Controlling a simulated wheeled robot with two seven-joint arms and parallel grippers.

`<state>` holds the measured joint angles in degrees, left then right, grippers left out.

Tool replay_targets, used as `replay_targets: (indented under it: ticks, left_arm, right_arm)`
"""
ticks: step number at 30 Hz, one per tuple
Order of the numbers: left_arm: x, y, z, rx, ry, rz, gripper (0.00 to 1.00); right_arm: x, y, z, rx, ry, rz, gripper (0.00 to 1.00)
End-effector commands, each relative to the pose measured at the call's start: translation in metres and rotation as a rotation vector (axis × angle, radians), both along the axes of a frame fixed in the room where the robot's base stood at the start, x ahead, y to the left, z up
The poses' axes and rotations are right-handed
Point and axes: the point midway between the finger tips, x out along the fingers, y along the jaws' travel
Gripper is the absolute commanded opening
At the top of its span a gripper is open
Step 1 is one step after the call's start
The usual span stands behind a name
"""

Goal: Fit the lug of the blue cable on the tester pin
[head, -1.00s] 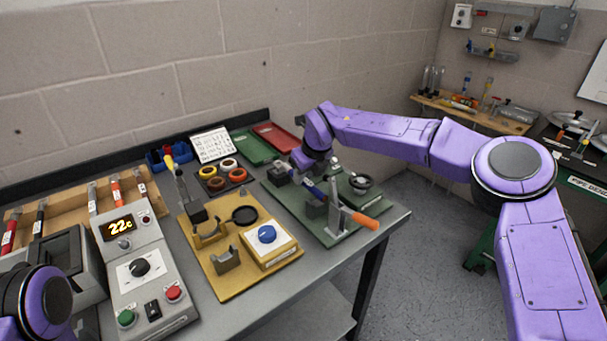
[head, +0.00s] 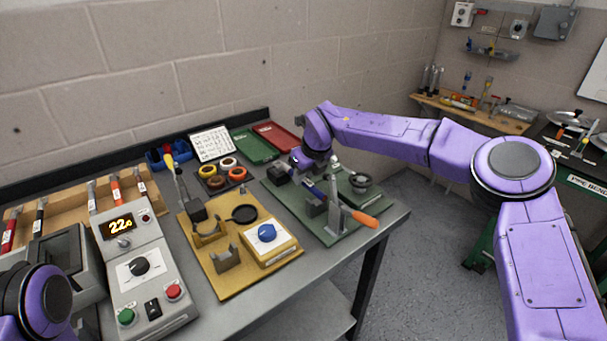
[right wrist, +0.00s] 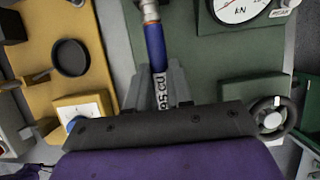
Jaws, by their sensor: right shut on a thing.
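The blue cable (right wrist: 155,45) runs up the right wrist view to a metal lug (right wrist: 150,10) at the top edge. My right gripper (right wrist: 163,85) is shut on it, with grey fingers on both sides just below the blue part, by a white printed band. The cable lies above a green rig plate (right wrist: 205,68) with a kN gauge (right wrist: 240,8) and a handwheel (right wrist: 270,115). In the head view a blue piece (head: 313,188) shows over this plate, below my right wrist. I cannot pick out the tester pin. My left gripper is out of view.
An orange-handled lever (head: 362,219) stands at the front of the green plate. A yellow plate (head: 213,278) with cradles, a black dish (head: 244,214) and a blue-knob box (head: 267,236) lies to the left. A control box (head: 140,268) stands further left.

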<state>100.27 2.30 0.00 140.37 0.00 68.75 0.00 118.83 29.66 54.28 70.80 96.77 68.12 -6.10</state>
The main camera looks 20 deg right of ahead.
Motion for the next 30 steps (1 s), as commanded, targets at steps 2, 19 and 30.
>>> replay_targets:
  ticks: [2,19,30]
  left_arm:
    - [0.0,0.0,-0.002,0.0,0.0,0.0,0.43]
    - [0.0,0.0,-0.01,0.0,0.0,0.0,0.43]
    - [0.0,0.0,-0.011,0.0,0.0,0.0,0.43]
  right_arm:
    - [0.0,0.0,-0.002,0.0,-0.001,0.0,0.0]
    - [0.0,0.0,-0.015,0.0,0.0,-0.001,0.0]
    - [0.0,0.0,-0.017,0.0,-0.001,0.0,0.51]
